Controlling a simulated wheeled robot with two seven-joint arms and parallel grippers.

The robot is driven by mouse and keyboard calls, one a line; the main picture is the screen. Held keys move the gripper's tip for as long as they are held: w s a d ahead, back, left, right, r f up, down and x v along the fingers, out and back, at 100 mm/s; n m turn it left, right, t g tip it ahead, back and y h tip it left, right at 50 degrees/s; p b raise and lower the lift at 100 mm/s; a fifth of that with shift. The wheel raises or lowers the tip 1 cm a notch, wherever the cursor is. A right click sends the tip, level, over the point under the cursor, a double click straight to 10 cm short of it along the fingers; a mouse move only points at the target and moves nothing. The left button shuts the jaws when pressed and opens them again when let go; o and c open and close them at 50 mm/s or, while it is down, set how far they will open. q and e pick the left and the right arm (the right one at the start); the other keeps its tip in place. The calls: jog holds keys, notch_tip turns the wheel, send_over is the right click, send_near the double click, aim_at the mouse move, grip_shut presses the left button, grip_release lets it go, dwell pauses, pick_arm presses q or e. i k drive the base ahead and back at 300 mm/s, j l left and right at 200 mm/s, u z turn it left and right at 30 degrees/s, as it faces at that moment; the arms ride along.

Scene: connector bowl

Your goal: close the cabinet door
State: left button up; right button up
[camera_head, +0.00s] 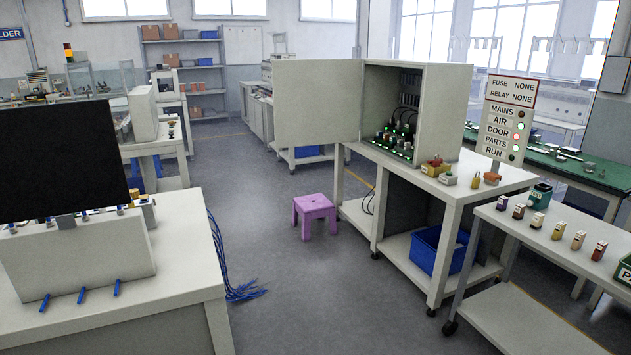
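The cabinet (445,105) is a pale grey box on a wheeled bench in the middle right of the head view. Its door (318,103) stands wide open, swung out to the left of the box. Inside the box are dark cables and a row of parts with small green lights (395,140). Neither of my grippers shows in this view.
A status sign (508,118) stands right of the cabinet. A purple stool (314,214) is on the floor below the door. The wheeled bench (455,185) holds a blue bin (437,249) underneath. A bench with a black screen (62,157) is at left. Open floor lies between.

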aim_at(316, 101)
jog(key=i+l+z, duration=0.25)
jog(key=i, duration=0.15)
jog(key=i+l+z, duration=0.25)
jog(key=i, duration=0.15)
jog(key=i+z, duration=0.3)
jog(key=i+u, duration=0.3)
jog(key=i, duration=0.3)
jog(key=i+u, duration=0.3)
jog(key=i, duration=0.25)
jog(key=i+l+u, duration=0.3)
jog(key=i, duration=0.3)
jog(key=i+j+u, duration=0.3)
jog(key=i, duration=0.85)
jog(key=i+l+u, duration=0.15)
jog(key=i+u, duration=0.15)
jog(key=i, duration=0.85)
jog(key=i+j+z, duration=0.3)
jog(key=i+z, duration=0.15)
jog(key=i+j+z, duration=0.7)
jog(key=z, duration=0.2)
jog(key=i+j+z, duration=0.2)
jog(key=j+z, duration=0.3)
jog(key=i+j+z, duration=0.15)
jog(key=j+z, duration=0.15)
jog(key=z, duration=0.15)
jog(key=j+z, duration=0.95)
